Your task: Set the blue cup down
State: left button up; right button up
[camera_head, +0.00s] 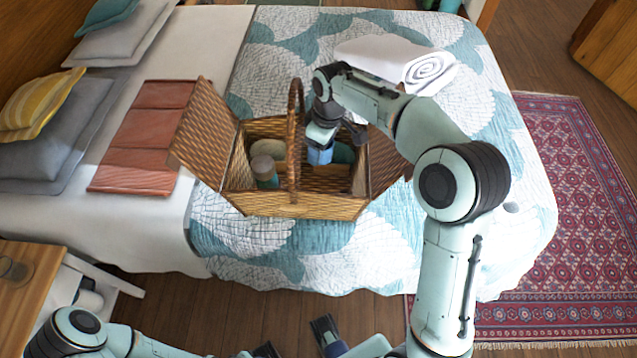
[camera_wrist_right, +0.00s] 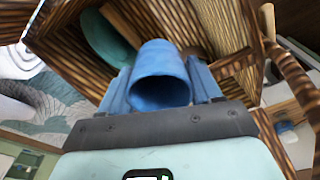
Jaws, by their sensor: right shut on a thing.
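My right gripper (camera_head: 320,150) reaches down into the wicker picnic basket (camera_head: 270,205), to the right of its handle. It is shut on the blue cup (camera_wrist_right: 160,75), which sits between the two blue-grey fingers in the right wrist view. In the head view the blue cup (camera_head: 319,156) shows just under the gripper, inside the basket's right half. Whether its base touches the basket floor is hidden. My left gripper (camera_head: 297,338) is at the bottom edge of the head view, in front of the bed, its fingers apart and empty.
The basket's arched handle (camera_head: 294,130) stands beside my right gripper, and its lids are open. A jar with a grey lid (camera_head: 264,168) is in the left half; a teal thing (camera_head: 343,153) is in the right half. A rolled white towel (camera_head: 385,62) lies behind on the bed.

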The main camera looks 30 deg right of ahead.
notch_tip(320, 180, down, 13)
jog(key=shift+s+r+b, duration=0.15)
jog(key=shift+b, duration=0.55)
jog(key=shift+f, duration=2.5)
jog(key=shift+f+b, duration=0.15)
jog(key=shift+b, duration=0.2)
jog(key=o, duration=1.1)
jog(key=shift+r, duration=0.3)
jog(key=r, duration=0.4)
jog(key=r+p, duration=0.1)
jog(key=r, duration=0.2)
jog(key=s+r, duration=0.1)
jog(key=r, duration=0.3)
jog(key=shift+d+r, duration=0.3)
jog(key=shift+d, duration=0.05)
